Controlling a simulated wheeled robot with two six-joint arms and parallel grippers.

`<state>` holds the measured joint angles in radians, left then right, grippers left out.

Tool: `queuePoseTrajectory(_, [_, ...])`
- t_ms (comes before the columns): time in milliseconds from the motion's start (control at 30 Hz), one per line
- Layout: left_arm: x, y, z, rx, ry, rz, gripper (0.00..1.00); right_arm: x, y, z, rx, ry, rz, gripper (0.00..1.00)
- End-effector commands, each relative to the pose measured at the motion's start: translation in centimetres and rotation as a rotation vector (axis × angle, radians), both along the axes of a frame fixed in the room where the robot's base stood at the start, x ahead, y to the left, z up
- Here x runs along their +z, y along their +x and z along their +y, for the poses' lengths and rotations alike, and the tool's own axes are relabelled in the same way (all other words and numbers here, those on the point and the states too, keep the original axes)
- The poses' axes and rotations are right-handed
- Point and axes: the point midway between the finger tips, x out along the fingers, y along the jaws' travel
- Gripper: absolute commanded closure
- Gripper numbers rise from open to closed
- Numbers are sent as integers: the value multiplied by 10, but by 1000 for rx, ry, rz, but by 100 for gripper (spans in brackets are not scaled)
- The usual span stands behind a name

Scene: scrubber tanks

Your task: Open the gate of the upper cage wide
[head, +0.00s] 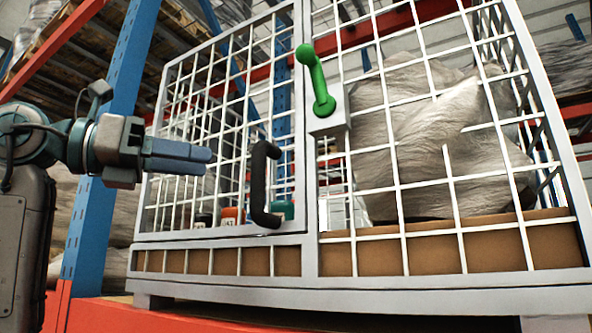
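The upper cage (440,295) is a white mesh cage filling the middle and right. Its gate (225,238) is the left mesh panel and looks closed, its right edge close along the post. A black C-shaped handle (262,185) is on the gate near that edge. A green lever (318,78) on a white block right of the gate points up, its knob leaning left. My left gripper (208,160) is left of the handle, in front of the gate, empty and apart from the handle. Its blue fingers overlap in this view, so the gap is unclear. My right gripper is out of view.
A blue rack upright (110,150) and red beams stand beside and behind the cage. A red beam (120,318) runs below it. A wrapped bulky load (420,140) is behind the right mesh. Small orange and green items (230,215) show behind the gate.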

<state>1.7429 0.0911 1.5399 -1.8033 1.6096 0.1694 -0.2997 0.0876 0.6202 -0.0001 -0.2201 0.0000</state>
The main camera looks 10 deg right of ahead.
Motion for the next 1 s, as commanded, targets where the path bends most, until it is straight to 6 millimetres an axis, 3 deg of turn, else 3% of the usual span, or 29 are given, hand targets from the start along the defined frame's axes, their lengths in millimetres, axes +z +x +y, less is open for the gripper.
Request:
queuePoseTrajectory(167, [10,-10,-4,30,22,-30,61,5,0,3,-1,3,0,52])
queuePoseTrajectory(433, [13,6,-48,24,22,-27,61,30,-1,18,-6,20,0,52])
queuePoseTrajectory(700, [11,21,-88,26,21,-27,61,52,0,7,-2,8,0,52])
queuePoseTrajectory(1000, [8,27,-100,29,19,-28,61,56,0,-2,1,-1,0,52])
